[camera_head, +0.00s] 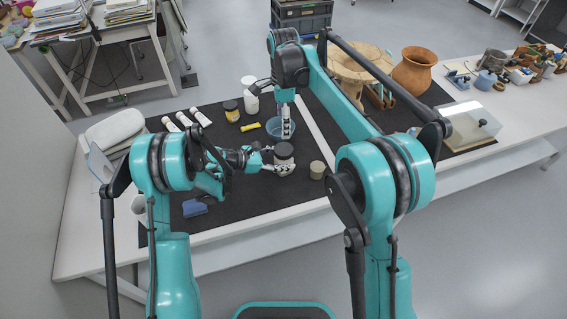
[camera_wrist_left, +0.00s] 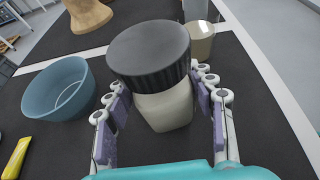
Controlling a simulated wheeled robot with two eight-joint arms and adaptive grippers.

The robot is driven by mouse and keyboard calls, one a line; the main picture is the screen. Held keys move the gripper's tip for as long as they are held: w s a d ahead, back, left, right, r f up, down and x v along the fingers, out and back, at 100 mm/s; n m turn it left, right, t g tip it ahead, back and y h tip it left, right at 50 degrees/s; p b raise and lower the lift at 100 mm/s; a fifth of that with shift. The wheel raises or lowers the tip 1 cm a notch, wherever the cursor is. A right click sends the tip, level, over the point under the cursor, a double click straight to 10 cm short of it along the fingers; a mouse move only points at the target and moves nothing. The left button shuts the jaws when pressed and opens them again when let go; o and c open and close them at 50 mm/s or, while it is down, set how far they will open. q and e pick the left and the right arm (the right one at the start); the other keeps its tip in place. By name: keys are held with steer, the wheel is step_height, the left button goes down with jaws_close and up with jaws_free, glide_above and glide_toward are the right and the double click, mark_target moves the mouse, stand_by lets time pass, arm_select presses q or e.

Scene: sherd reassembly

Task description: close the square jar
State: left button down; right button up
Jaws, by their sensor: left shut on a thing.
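The square jar (camera_wrist_left: 165,110) has a cream body and stands under a wide black ribbed lid (camera_wrist_left: 150,50). The lid sits over the jar's mouth; I cannot tell whether it is fully seated. In the head view the jar (camera_head: 284,169) and its dark lid (camera_head: 284,149) are near the middle of the black mat. My left gripper (camera_head: 275,168) is shut on the jar's body, with its fingers (camera_wrist_left: 160,108) on either side below the lid. My right gripper (camera_head: 287,136) points down behind the jar, by the blue bowl; its finger opening is too small to tell.
A blue bowl (camera_wrist_left: 52,90) and a beige cup (camera_head: 317,169) stand close to the jar. A terracotta vase (camera_head: 414,71) stands back right. The black mat (camera_head: 245,205) is clear in front.

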arm_select(q)
steer(key=shift+c, duration=2.4)
jaws_free()
steer(key=shift+a, duration=0.1)
steer(key=v, duration=1.1)
steer(key=shift+a+r, duration=0.2)
steer(key=shift+a, duration=0.15)
steer(key=shift+s, duration=0.15)
